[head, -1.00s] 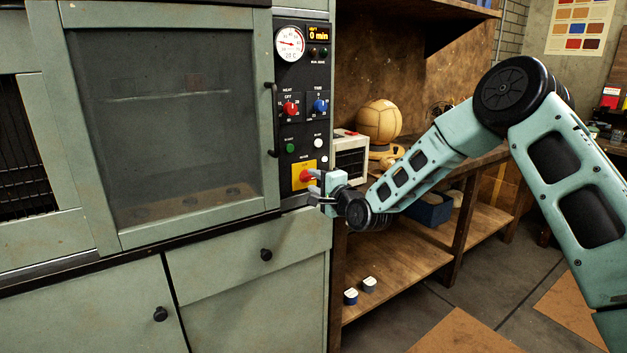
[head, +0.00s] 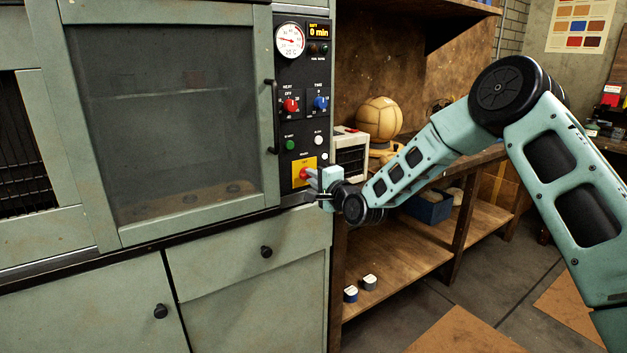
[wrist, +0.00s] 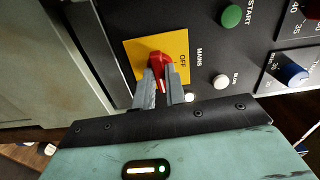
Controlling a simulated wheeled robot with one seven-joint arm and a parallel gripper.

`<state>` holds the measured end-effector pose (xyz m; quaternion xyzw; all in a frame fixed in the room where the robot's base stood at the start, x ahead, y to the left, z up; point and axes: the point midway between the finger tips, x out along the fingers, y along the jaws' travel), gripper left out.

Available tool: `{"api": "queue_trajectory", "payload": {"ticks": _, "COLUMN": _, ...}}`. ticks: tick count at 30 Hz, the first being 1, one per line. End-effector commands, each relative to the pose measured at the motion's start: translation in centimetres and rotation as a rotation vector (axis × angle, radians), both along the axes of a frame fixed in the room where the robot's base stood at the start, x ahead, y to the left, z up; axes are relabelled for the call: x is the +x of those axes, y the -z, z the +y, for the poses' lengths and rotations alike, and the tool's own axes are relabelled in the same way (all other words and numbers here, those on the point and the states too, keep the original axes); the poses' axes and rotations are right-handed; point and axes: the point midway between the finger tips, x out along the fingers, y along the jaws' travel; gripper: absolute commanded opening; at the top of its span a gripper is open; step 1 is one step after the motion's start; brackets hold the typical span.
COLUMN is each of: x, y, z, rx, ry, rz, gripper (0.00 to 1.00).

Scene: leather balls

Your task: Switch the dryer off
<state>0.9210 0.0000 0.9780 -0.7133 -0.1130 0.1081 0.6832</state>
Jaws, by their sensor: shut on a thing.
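The dryer (head: 190,110) is a pale green cabinet with a closed glass door and a black control panel (head: 318,75) on its right. Its red mains switch (head: 303,174) sits on a yellow plate low on the panel; in the wrist view the red switch (wrist: 160,60) shows beside the word OFF. My gripper (head: 312,176) is at the switch, its fingers (wrist: 162,82) shut on the red handle. The fingers hide part of the handle.
A green start button (wrist: 231,16), a white button (wrist: 221,82) and a blue knob (wrist: 293,74) are close to my gripper on the panel. A workbench with a leather ball (head: 379,119) stands to the right.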

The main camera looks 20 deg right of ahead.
Motion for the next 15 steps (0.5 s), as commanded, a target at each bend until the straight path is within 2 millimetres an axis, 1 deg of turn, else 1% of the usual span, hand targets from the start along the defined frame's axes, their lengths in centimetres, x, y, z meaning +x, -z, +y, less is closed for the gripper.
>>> {"api": "queue_trajectory", "payload": {"ticks": 1, "x": -0.02, "y": 0.25, "z": -0.01, "rx": -0.019, "ry": 0.000, "rz": -0.005, "gripper": 0.00}}
{"api": "queue_trajectory", "payload": {"ticks": 8, "x": -0.04, "y": 0.35, "z": 0.08, "rx": -0.168, "ry": -0.001, "rz": -0.057, "gripper": 0.00}}
{"api": "queue_trajectory", "payload": {"ticks": 15, "x": -0.04, "y": 0.45, "z": 0.06, "rx": -0.380, "ry": -0.001, "rz": -0.124, "gripper": 0.00}}
